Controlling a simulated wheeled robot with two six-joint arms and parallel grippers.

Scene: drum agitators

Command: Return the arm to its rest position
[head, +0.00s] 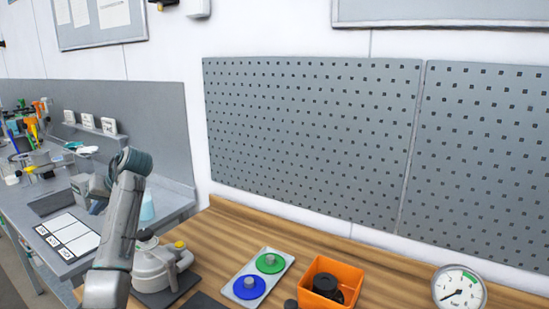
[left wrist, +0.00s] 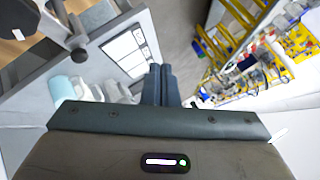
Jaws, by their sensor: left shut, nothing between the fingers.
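My left arm (head: 122,225) rises from the bottom left of the head view and bends at a dark joint near its top. My left gripper (head: 91,192) is beyond that bend, partly hidden by the arm, in front of the grey side bench. In the left wrist view the two dark fingers of my left gripper (left wrist: 159,72) are together and hold nothing. They are apart from any object. My right gripper is in neither view.
On the wooden bench (head: 222,226) are a pale pump-like device (head: 160,262), a tray with green and blue discs (head: 257,276), an orange bin (head: 322,284) and a gauge (head: 459,290). The grey side bench (head: 172,205) holds a white card (head: 70,236). A yellow ladder (left wrist: 232,30) stands beyond.

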